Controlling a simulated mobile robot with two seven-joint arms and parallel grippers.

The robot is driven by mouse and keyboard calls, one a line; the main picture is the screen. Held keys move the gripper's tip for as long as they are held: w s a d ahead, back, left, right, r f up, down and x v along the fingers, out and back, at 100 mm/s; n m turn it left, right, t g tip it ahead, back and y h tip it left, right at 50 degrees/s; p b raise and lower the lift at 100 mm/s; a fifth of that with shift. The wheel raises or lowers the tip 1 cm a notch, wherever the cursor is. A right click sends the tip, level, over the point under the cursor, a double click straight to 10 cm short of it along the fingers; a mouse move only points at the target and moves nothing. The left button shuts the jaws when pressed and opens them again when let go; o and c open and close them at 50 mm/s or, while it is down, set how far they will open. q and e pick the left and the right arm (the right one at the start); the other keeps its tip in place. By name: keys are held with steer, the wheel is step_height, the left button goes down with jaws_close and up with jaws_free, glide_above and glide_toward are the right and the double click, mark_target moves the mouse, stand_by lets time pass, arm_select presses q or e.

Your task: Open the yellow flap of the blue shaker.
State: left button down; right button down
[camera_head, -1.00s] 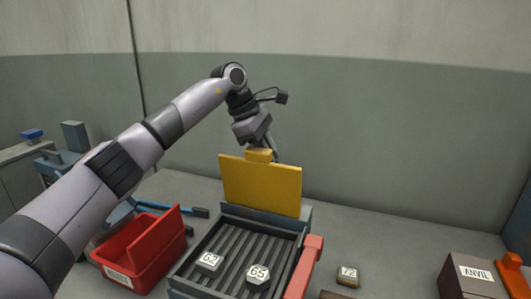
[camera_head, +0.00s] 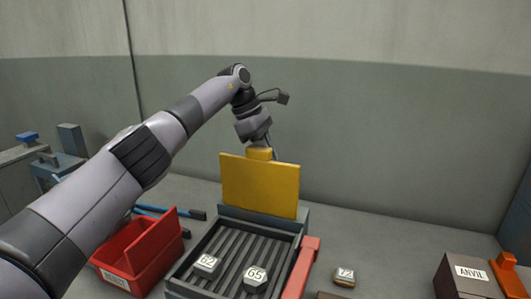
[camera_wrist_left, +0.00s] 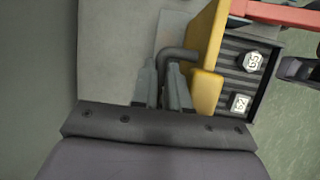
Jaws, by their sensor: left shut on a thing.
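The blue shaker (camera_head: 255,222) is a blue-grey box with a dark slatted tray. Its yellow flap (camera_head: 262,185) stands upright along the back edge. In the left wrist view the flap (camera_wrist_left: 205,80) is seen edge-on beside my fingers. My left gripper (camera_head: 268,150) is behind the flap's top edge, partly hidden by it. In the left wrist view my left gripper (camera_wrist_left: 162,82) is shut on a dark bent handle (camera_wrist_left: 180,53) that reaches to the flap. My right gripper is not recognisable in either view.
Two numbered blocks (camera_head: 255,278) lie on the slats. A red bar (camera_head: 303,268) runs along the shaker's right side, with a small numbered block (camera_head: 344,276) beyond it. A red bin (camera_head: 140,255) stands left, a brown anvil box (camera_head: 470,277) right. A dark part at the wrist view's right edge is unclear.

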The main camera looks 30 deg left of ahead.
arm_select(q)
steer(key=shift+w+f, duration=0.25)
steer(key=shift+f, duration=0.45)
steer(key=c, duration=1.1)
jaws_free()
steer(key=shift+w+f, duration=0.1)
steer(key=v, duration=0.8)
steer(key=shift+w+d+r, duration=0.15)
steer(key=shift+r, duration=0.35)
